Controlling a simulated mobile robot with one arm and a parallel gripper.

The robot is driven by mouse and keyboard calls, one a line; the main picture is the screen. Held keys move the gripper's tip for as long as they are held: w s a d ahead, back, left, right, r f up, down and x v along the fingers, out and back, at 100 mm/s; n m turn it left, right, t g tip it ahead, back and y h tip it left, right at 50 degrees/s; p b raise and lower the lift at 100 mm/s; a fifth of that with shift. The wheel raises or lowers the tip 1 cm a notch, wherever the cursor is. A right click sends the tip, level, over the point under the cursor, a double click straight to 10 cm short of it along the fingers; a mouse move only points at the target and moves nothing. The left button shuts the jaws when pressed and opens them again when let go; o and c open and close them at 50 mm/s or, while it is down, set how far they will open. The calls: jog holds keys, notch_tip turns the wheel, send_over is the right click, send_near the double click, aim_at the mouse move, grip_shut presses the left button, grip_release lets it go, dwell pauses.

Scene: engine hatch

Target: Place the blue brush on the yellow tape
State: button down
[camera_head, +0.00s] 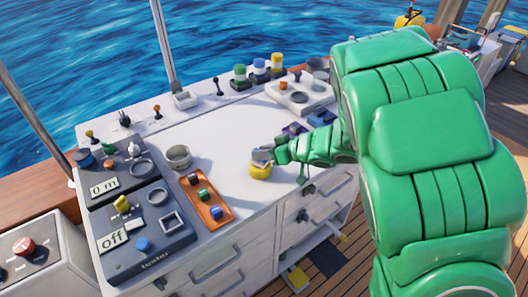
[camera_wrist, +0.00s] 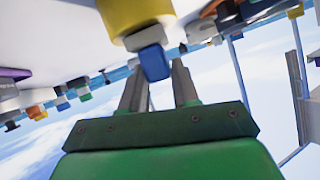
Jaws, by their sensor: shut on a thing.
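The yellow tape (camera_head: 260,172) stands on the white worktop near its front edge, left of my gripper. It also shows large at the top of the wrist view (camera_wrist: 135,14). My gripper (camera_head: 276,153) reaches in from the right, just above the tape. It is shut on the blue brush (camera_wrist: 154,62), whose blue end shows at the fingertips in the wrist view. A grey part (camera_head: 262,154) lies over the top of the tape in the head view. Brush and tape look very close; I cannot tell whether the brush's weight rests on the tape.
An orange tray (camera_head: 208,201) with several small blocks lies left of the tape. A grey ring-shaped cup (camera_head: 178,157) stands behind it. The dark tester panel (camera_head: 150,235) is at the left. Coloured knobs (camera_head: 258,68) line the back. The middle worktop is clear.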

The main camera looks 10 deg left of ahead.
jog(key=shift+f, duration=0.15)
jog(key=c, duration=0.8)
grip_release()
jog(key=shift+d+r, duration=0.1)
jog(key=shift+r, duration=0.15)
jog(key=shift+v, duration=5.9)
